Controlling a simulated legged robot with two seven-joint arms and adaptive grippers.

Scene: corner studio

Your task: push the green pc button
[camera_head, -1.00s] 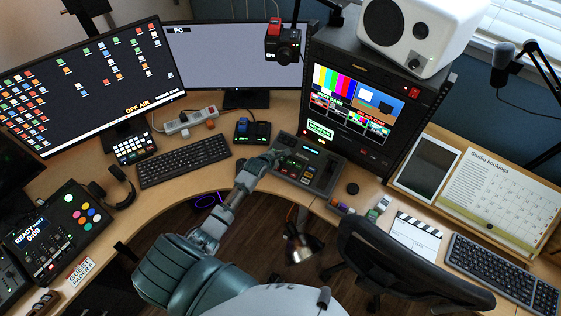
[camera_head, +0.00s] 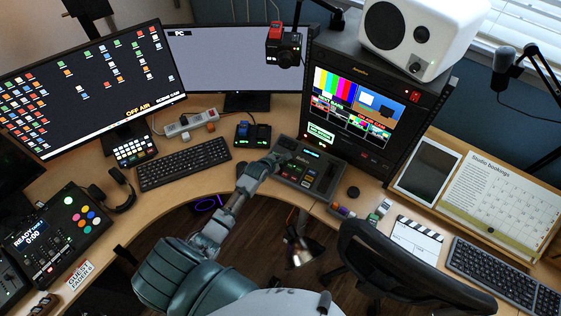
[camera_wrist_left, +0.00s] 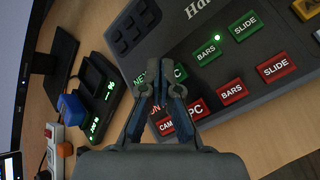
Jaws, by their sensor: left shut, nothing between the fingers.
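The switcher panel (camera_head: 332,181) stands on the desk in the head view. The wrist view shows its green row: the PC button (camera_wrist_left: 180,73), partly hidden by my fingers so that only its right end shows, then BARS (camera_wrist_left: 207,52) and SLIDE (camera_wrist_left: 243,26). A small green light glows above green BARS. The red PC button (camera_wrist_left: 197,109) is in the row below, beside my right finger. My left gripper (camera_head: 278,156) is shut and empty over the panel's left part; its tips (camera_wrist_left: 161,82) overlap the green PC button's left side. Contact cannot be told. My right gripper is out of view.
A small device with lit green displays (camera_head: 252,134) sits left of the panel. A keyboard (camera_head: 184,162) lies farther left. The rack with a colour-bar screen (camera_head: 353,108) rises behind the panel.

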